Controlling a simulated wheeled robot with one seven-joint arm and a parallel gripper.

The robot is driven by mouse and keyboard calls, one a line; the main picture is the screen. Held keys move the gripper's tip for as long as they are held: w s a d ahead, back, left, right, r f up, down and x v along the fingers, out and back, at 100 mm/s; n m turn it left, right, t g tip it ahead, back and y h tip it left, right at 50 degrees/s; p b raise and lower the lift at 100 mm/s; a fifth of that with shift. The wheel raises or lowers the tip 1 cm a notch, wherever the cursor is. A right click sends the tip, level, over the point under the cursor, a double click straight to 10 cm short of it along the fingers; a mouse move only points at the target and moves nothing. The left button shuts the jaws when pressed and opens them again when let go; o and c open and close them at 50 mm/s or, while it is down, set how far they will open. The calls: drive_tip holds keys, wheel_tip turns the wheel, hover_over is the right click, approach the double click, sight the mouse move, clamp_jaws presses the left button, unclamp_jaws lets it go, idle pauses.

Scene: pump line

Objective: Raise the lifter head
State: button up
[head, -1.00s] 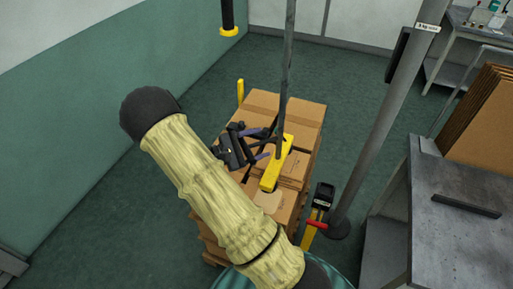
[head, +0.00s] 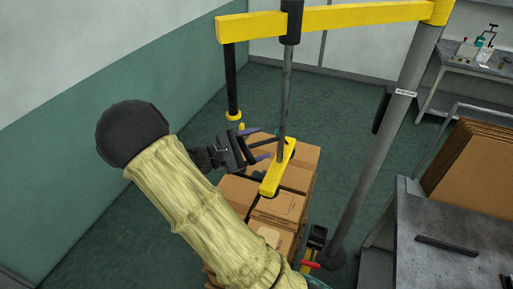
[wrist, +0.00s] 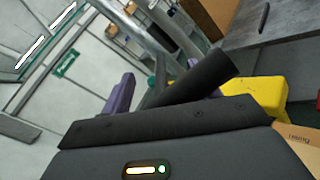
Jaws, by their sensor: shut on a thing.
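The lifter head (head: 278,168), a yellow bar, hangs on a thin grey rod over the stacked cardboard boxes (head: 290,206). A gap below it is hard to judge. My gripper (head: 262,147) is at its left side, shut on a dark round handle beside it. In the wrist view the handle (wrist: 200,80) runs slanted between my purple-tipped fingers, and the yellow lifter head (wrist: 255,92) shows just behind it at the right. My forearm hides part of the box stack.
A yellow overhead beam (head: 340,19) joins a grey post (head: 373,160) right of the boxes. A black hanging tube (head: 232,80) is at the left. A grey bench (head: 450,240) with upright cardboard sheets (head: 476,165) stands right. Floor left is clear.

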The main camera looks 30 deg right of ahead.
drive_tip(key=shift+r, duration=0.35)
drive_tip(key=o, duration=1.2)
drive_tip(key=shift+o, duration=0.2)
drive_tip(key=w+a+b, duration=0.2)
drive_tip(key=a+b, duration=0.3)
drive_tip(key=a, duration=1.2)
drive_tip(key=shift+a, duration=0.2)
drive_tip(key=shift+w+f, duration=0.1)
